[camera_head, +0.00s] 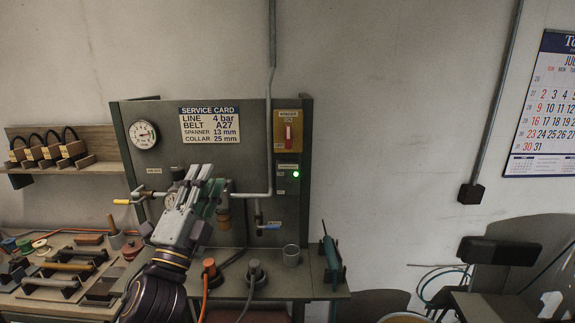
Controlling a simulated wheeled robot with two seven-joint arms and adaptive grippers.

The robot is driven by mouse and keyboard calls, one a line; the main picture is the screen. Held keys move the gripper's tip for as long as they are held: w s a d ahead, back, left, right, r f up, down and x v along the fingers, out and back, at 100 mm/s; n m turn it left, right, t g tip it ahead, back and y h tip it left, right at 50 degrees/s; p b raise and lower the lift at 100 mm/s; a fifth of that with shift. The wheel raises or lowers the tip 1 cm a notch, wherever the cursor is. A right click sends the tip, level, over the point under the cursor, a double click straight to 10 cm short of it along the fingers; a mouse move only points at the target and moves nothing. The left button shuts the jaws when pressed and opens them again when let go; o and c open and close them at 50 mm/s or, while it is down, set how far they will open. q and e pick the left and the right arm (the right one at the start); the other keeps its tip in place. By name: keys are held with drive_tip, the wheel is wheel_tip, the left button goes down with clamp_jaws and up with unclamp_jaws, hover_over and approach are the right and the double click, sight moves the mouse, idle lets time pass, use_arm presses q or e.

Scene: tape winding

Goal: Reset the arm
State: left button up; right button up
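My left gripper (207,181) reaches up from the bottom of the view, in front of the green service panel (280,224). Its fingers point away from me toward the panel's pipework and hide part of it. I cannot tell whether they are open or shut, or touching anything. A yellow-handled valve (122,201) is left of the gripper and a blue-handled valve (268,226) is right of it. My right gripper is not in view.
The panel carries a pressure gauge (143,135), a service card (210,124), a red switch (288,135) and a lit green lamp (295,174). A grey cup (291,255) and plugs with cables stand on its ledge. Tools crowd the left bench. A dark object (498,251) is at the right.

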use_arm(q)
drive_tip(key=a+f+n+g+y, duration=0.2)
drive_tip(key=f+n+g, duration=0.15)
drive_tip(key=f, duration=0.55)
drive_tip(key=s+a+f+n+g+y, duration=0.1)
drive_tip(key=a+f+n+g+y, duration=0.3)
drive_tip(key=f, duration=0.5)
drive_tip(key=a+f+n+g+y, duration=0.1)
drive_tip(key=f+n+g, duration=0.3)
drive_tip(key=f, duration=0.6)
drive_tip(key=s+d+f+n+g+h, duration=0.2)
drive_tip(key=s+f+n+g, duration=0.5)
drive_tip(key=s+f, duration=1.3)
wheel_tip(320, 180, down, 34)
drive_tip(key=s+a+m+g, duration=0.2)
drive_tip(key=g, duration=0.1)
drive_tip(key=s+a+f, duration=0.2)
drive_tip(key=s+f, duration=0.7)
drive_tip(key=s, duration=0.1)
drive_tip(key=s+a+f+g, duration=0.1)
drive_tip(key=s+a+f, duration=0.2)
drive_tip(key=s+f, duration=0.6)
drive_tip(key=shift+s+f, duration=0.35)
drive_tip(key=shift+s, duration=0.9)
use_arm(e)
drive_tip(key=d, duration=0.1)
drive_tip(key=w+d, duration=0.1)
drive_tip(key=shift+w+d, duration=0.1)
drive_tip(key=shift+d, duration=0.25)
